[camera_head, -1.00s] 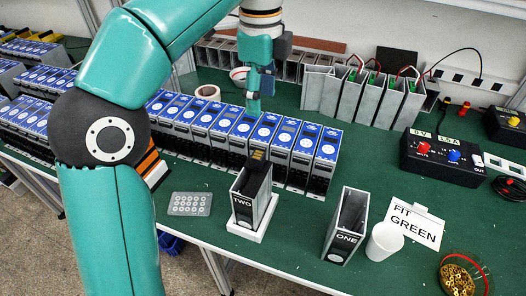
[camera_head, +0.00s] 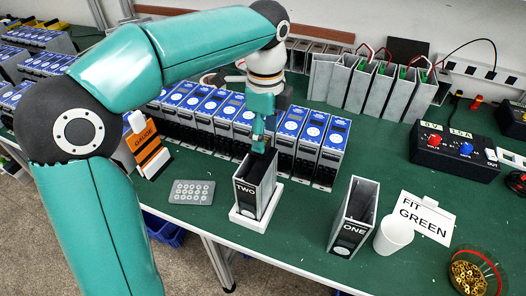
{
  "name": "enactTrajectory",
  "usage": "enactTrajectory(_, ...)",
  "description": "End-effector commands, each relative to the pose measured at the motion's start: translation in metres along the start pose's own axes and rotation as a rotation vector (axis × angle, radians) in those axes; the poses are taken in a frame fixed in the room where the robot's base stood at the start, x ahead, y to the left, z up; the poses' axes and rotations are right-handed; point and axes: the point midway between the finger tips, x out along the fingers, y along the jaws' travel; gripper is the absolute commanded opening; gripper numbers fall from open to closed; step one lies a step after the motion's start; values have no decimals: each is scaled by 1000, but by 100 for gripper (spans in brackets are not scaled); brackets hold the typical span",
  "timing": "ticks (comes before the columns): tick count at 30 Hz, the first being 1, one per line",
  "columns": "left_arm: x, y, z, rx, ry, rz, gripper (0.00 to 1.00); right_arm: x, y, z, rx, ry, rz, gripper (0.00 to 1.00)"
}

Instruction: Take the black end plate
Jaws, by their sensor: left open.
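My left gripper (camera_head: 259,143) is open and points down just above the grey housing marked TWO (camera_head: 246,196). Its fingertips are at or near the top of a black piece (camera_head: 262,161) standing in that housing; I cannot tell whether they touch it. The housing stands upright in a white base (camera_head: 247,222). A dark flat plate (camera_head: 406,50) leans at the back of the table, behind the grey housings. Neither dark part can be identified for certain as the black end plate. My right gripper is not in view.
A row of blue-faced units (camera_head: 308,135) is behind.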

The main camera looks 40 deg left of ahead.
Motion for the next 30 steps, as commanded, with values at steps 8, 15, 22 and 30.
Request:
enactTrajectory(8, 30, 1, 1, -1, 0, 1, 60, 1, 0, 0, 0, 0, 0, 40)
enactTrajectory(15, 30, 1, 1, -1, 0, 0, 55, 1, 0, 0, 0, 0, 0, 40)
enactTrajectory(22, 30, 1, 1, 0, 0, 1, 17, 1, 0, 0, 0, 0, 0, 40)
enactTrajectory(30, 31, 1, 1, 1, -1, 3, 0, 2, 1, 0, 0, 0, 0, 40)
